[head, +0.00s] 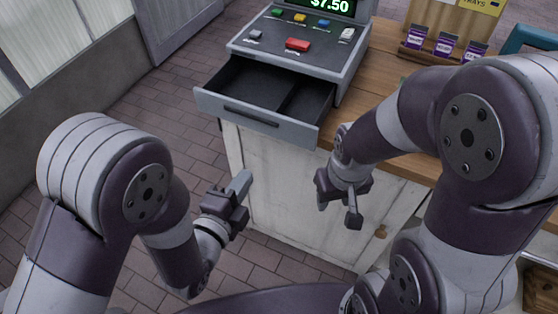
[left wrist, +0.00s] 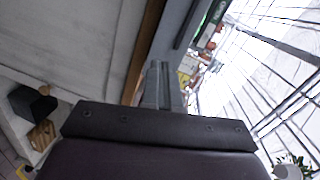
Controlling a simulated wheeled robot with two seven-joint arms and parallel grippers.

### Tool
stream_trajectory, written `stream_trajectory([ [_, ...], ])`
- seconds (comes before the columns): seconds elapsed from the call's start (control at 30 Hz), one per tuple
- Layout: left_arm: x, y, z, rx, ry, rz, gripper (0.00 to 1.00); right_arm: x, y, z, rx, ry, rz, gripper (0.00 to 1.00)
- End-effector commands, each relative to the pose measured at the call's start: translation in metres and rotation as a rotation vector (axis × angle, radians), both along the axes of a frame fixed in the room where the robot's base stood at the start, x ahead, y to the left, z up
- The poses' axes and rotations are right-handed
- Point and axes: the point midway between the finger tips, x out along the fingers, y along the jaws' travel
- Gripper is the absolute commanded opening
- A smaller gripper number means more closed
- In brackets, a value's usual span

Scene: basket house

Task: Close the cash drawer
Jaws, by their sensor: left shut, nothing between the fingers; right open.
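The cash drawer (head: 262,119) is pulled out from the grey cash register (head: 300,45), which stands on the wooden counter. Its front panel with a dark handle faces me, and the dark compartments inside look empty. My left gripper (head: 240,184) is shut and empty, in front of the white cabinet, lower than the drawer and apart from it. In the left wrist view its closed fingers (left wrist: 157,85) point towards a grey surface that may be the drawer. My right gripper (head: 340,205) is open and empty, in front of the cabinet, below and right of the drawer.
The white cabinet (head: 290,200) carries the wooden counter (head: 385,80). Several small purple packets (head: 445,45) stand on a wooden rack at the back right. A wall is at the left. The brick floor (head: 150,95) left of the cabinet is clear.

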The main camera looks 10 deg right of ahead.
Motion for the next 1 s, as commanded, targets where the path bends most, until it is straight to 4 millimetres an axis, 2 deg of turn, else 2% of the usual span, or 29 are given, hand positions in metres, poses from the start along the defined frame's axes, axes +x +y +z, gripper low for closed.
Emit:
stream_trajectory([
  [0.03,-0.009,-0.005,-0.014,0.021,-0.077,-0.036,0.0,0.0,0.0,-0.019,0.0,-0.001,0.0,0.45],
  [0.17,-0.02,-0.011,-0.005,0.05,-0.21,-0.075,0.0,0.0,0.0,-0.022,0.0,-0.001,0.0,0.45],
  [0.27,-0.015,-0.016,0.0,0.052,-0.226,-0.077,0.0,0.0,0.0,-0.019,0.0,-0.001,0.0,0.45],
  [0.7,0.059,-0.069,0.001,0.05,-0.224,-0.075,0.0,0.0,0.0,-0.009,0.0,-0.001,0.0,0.45],
  [0.83,0.077,-0.082,0.0,0.051,-0.222,-0.075,0.0,0.0,0.0,-0.006,0.0,-0.001,0.0,0.45],
  [1.0,0.089,-0.091,-0.001,0.051,-0.222,-0.074,0.0,0.0,0.0,-0.005,0.0,-0.001,0.0,0.45],
])
